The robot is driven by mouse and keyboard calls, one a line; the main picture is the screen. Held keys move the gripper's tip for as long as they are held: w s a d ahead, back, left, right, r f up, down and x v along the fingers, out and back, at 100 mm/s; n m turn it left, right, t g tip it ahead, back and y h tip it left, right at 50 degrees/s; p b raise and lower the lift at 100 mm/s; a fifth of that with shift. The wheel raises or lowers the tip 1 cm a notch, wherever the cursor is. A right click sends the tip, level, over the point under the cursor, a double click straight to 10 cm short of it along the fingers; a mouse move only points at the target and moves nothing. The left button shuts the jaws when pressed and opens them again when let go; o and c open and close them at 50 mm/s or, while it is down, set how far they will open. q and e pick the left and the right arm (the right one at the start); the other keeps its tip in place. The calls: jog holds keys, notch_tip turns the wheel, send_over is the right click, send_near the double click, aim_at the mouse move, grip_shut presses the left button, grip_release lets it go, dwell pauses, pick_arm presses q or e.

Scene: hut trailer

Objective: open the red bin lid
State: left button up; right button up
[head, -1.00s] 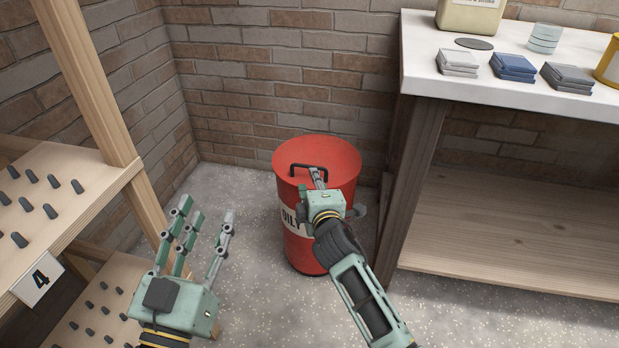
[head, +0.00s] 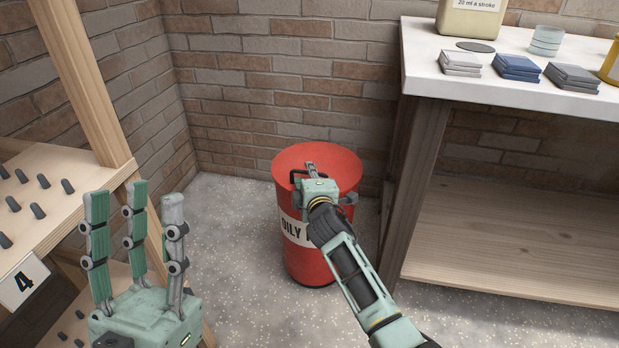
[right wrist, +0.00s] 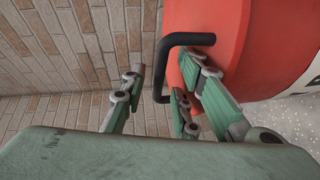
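The red bin (head: 308,255) stands on the floor by the brick wall, its label partly hidden by my right arm. Its round red lid (head: 335,165) lies flat on top, with a black bar handle (head: 294,175). My right gripper (head: 311,172) is at the handle over the lid. In the right wrist view, the black handle (right wrist: 162,68) stands between its spread fingers (right wrist: 165,90); the fingers are apart and not visibly closed on it. My left gripper (head: 135,225) is open and empty, fingers pointing up, left of the bin.
A wooden shelf with pegs (head: 75,190) stands at the left near my left gripper. A white-topped workbench (head: 425,75) is right of the bin, its leg (head: 415,190) close by. Folded cloths (head: 515,67) lie on it. Floor is clear between shelf and bin.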

grip_shut()
dwell(0.7)
